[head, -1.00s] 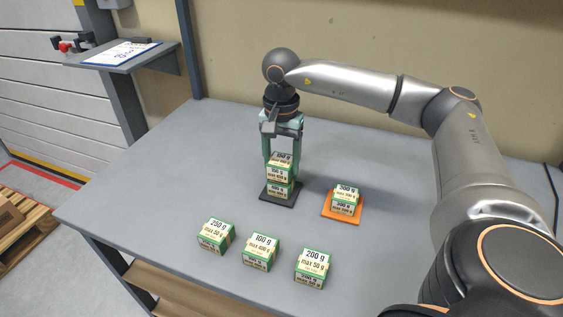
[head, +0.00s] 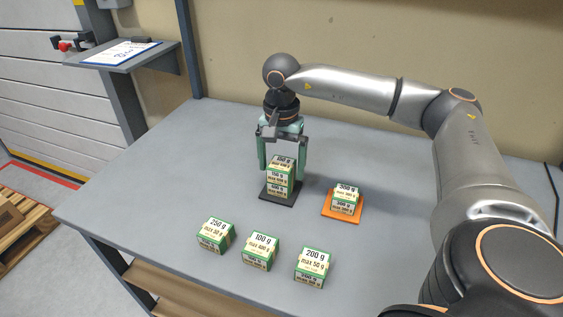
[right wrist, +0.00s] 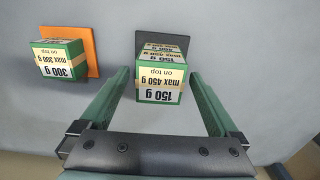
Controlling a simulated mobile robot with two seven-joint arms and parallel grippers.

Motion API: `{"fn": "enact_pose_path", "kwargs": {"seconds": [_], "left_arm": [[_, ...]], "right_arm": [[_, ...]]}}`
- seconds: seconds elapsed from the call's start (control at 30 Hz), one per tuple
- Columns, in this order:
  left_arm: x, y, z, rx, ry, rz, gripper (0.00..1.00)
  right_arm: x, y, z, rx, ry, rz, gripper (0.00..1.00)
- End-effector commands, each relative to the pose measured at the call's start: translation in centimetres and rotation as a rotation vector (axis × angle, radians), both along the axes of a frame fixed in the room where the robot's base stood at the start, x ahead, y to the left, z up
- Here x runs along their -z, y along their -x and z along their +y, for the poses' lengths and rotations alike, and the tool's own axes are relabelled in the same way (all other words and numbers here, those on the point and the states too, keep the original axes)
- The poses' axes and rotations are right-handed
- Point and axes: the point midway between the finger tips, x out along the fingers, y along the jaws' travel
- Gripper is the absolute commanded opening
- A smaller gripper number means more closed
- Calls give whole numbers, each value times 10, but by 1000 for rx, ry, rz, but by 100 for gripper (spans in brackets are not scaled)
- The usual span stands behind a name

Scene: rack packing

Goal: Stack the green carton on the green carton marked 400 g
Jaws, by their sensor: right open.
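A green carton marked 150 g (head: 282,164) sits on top of the green carton marked 400 g (head: 277,189), which stands on a dark mat (head: 292,199). The stack looks upright. The upper carton also shows in the right wrist view (right wrist: 160,90), with the lower one partly hidden beneath it. My right gripper (head: 282,170) is open, with one finger on each side of the upper carton and a gap to both. In the right wrist view its fingers (right wrist: 160,98) stand apart from the carton. My left gripper is not in view.
An orange mat (head: 328,213) right of the stack holds a carton marked 300 g (head: 346,194). Nearer the front edge stand cartons marked 250 g (head: 216,235), 100 g (head: 261,251) and 200 g (head: 312,267). The table left of the stack is clear.

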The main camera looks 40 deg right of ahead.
Motion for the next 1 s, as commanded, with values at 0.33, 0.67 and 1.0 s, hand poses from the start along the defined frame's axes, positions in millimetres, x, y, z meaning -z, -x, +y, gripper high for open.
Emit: {"fn": "enact_pose_path", "kwargs": {"seconds": [0.33,0.67,1.0], "left_arm": [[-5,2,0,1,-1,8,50],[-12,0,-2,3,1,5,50],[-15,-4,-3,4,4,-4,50]], "right_arm": [[-51,-2,1,-1,-1,-5,97],[-112,-1,1,0,-1,-2,97],[-123,0,0,-1,0,0,97]]}}
